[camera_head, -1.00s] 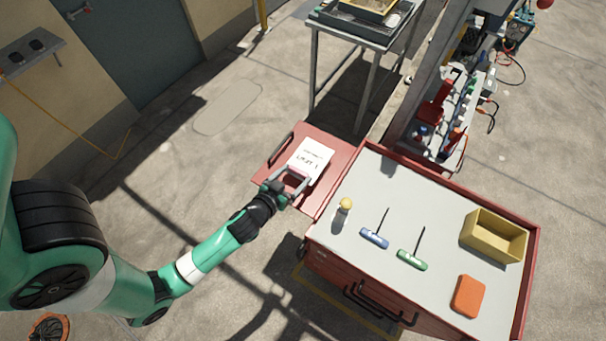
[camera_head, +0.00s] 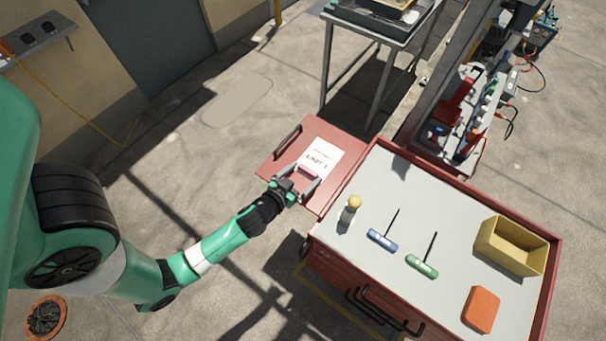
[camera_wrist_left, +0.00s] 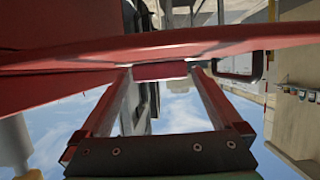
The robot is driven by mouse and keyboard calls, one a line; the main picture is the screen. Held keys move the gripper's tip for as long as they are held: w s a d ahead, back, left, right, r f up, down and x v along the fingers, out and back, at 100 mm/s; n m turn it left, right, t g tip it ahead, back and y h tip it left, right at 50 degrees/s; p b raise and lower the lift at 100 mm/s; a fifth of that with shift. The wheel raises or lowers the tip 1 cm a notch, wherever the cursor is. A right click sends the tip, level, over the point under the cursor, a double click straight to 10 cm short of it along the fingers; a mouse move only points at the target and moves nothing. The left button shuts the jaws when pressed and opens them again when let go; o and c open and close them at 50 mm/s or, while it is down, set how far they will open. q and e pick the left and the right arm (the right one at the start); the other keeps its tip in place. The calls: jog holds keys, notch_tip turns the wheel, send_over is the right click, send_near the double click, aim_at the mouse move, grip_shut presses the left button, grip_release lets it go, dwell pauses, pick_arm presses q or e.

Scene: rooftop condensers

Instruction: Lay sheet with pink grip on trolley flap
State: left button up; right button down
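The white sheet (camera_head: 322,153), with printed black lettering, lies over the red trolley flap (camera_head: 288,163) and looks flat to it; a small gap cannot be ruled out. Its pink grip (camera_head: 307,170) is at the sheet's near end, and in the left wrist view the grip (camera_wrist_left: 160,72) fills the space between my fingertips. My left gripper (camera_head: 308,176) has a finger at each end of the grip and appears shut on it. The flap's edge (camera_wrist_left: 80,58) crosses the wrist view just beyond the fingertips. My right gripper is not in view.
The trolley top (camera_head: 390,205) carries a yellow-capped item (camera_head: 350,210), a blue-handled tool (camera_head: 382,239), a green-handled tool (camera_head: 421,266), an orange block (camera_head: 481,309) and a yellow bin (camera_head: 510,246). A metal stand (camera_head: 372,75) rises behind the flap. A black handle (camera_head: 287,138) sits on the flap's far-left edge.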

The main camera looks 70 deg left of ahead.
pick_arm(q)
jog(key=shift+r, duration=0.2)
jog(key=b+v, duration=0.1)
jog(key=v, duration=1.1)
jog(key=shift+f, duration=0.1)
